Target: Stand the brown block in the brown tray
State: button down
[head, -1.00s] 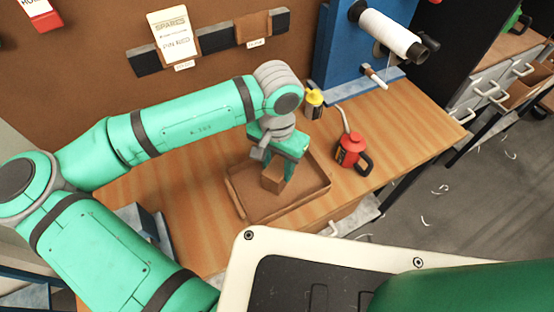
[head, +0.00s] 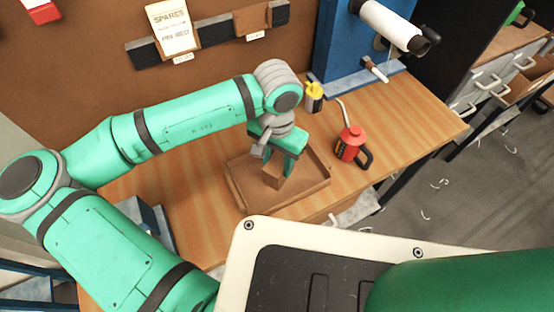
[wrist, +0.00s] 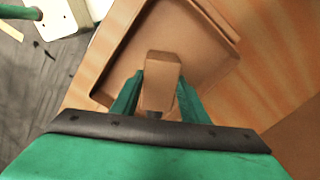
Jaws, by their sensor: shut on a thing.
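The brown block (head: 272,177) is between the fingers of my gripper (head: 281,170), which is shut on it. In the wrist view the block (wrist: 160,82) shows between the two green fingertips (wrist: 156,92). The brown tray (head: 245,205) lies on the wooden bench, and the block is over or inside it. The block looks roughly upright in the head view. I cannot tell whether its bottom touches the tray floor. The tray also fills the upper middle of the wrist view (wrist: 110,72).
A red oil can (head: 350,145) stands on the bench right of the tray, and a small yellow-topped bottle (head: 314,97) stands behind. A blue frame with a white spool (head: 390,27) is at the back right. Bench (head: 420,115) room is clear at the right.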

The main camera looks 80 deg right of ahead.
aim_at(277, 164)
jog(key=c, duration=1)
grip_release()
jog(key=shift+f, duration=0.1)
notch_tip(277, 164, up, 11)
jog(key=shift+f, duration=0.1)
